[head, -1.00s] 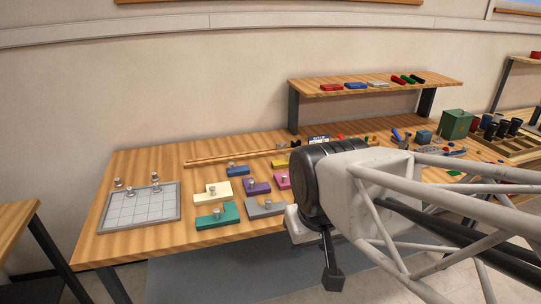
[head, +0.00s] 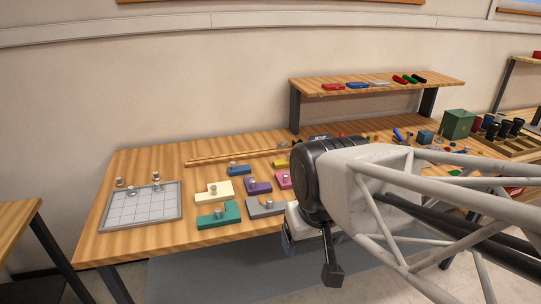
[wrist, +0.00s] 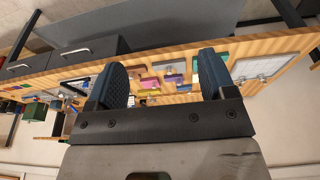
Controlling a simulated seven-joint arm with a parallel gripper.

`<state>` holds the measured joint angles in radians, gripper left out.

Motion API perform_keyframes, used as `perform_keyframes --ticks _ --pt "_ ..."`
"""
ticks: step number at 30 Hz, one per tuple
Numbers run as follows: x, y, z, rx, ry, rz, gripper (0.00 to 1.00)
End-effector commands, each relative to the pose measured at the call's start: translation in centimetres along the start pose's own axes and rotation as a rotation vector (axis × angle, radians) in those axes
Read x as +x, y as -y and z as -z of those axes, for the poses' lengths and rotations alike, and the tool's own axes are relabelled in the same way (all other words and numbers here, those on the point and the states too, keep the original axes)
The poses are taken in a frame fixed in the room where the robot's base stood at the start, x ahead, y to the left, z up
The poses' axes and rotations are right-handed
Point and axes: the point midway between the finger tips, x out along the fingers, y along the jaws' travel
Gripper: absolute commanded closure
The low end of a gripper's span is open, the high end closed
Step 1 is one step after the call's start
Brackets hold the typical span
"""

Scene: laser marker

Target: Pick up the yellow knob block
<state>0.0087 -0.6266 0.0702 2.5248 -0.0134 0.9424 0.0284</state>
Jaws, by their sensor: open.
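The yellow knob block (head: 281,164) lies on the wooden bench, behind the pink block. My arm hides its right part in the head view. In the wrist view it is a small yellow shape (wrist: 142,95) beyond the pink block, between my fingers in the picture but far off. My gripper (wrist: 162,66) is open and empty, its two dark fingers wide apart. It is in front of the bench, apart from all blocks. In the head view my own arm mostly hides the fingers.
Close around are the pink (head: 284,181), purple (head: 258,187), blue (head: 238,170), grey (head: 266,207), cream (head: 213,190) and teal (head: 218,216) knob blocks. A gridded plate (head: 139,206) lies at left. A raised shelf (head: 378,88) stands behind.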

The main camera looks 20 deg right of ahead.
Motion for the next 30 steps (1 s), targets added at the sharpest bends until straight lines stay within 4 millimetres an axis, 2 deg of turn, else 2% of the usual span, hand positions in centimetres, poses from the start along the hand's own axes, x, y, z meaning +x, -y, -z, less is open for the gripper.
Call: perform_keyframes --ticks 5,8,19,30 --pt "-0.2 -0.3 2.0 0.043 0.008 -0.012 0.23" --pt "-0.4 -0.5 3.8 0.083 0.014 -0.023 0.23" --pt "-0.4 -1.9 13.0 0.285 0.035 -0.082 0.23" --pt "1.3 -3.6 22.4 0.493 0.042 -0.146 0.23"
